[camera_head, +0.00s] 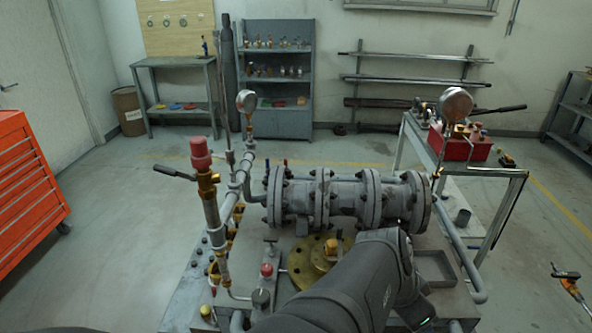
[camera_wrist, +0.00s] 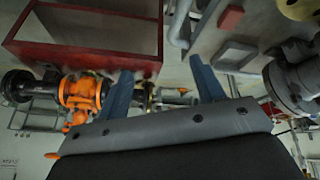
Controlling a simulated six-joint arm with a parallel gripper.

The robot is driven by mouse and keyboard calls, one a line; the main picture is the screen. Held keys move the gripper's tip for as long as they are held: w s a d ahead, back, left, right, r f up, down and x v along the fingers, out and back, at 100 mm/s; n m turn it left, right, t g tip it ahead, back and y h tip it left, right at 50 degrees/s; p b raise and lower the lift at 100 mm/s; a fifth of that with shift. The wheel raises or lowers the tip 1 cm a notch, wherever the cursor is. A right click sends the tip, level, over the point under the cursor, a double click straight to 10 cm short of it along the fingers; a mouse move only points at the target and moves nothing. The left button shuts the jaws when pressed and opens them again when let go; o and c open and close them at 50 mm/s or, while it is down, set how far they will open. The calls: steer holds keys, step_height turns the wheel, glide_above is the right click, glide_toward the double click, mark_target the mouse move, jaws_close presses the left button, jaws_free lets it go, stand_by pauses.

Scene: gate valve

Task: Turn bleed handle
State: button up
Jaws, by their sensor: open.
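In the wrist view, my gripper (camera_wrist: 162,66) shows two blue fingers spread apart with nothing held between them. A small brass and dark fitting (camera_wrist: 145,97) shows behind the gap, close to the left finger in the picture; I cannot tell whether it bears the bleed handle. In the head view, the grey flanged valve body (camera_head: 345,197) lies across the bench, and my arm reaches in front of it. My fingers are hidden there. A black lever (camera_head: 172,171) sticks out left below a red-capped valve (camera_head: 201,152). I cannot tell which handle is the bleed handle.
In the head view, a pressure gauge (camera_head: 246,101) and pipes rise left of the valve body.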

steer(key=w+a+r+n+y, duration=0.15)
steer(key=w+a+n, duration=0.25)
steer(key=w, duration=0.8)
steer(key=n+g+y, duration=0.1)
steer(key=n+y, duration=0.3)
steer(key=n, duration=0.5)
glide_above(271, 241)
steer(key=f, duration=1.7)
steer(key=shift+w+a+f, duration=0.1)
steer(key=shift+w+f, duration=0.15)
steer(key=c, duration=1)
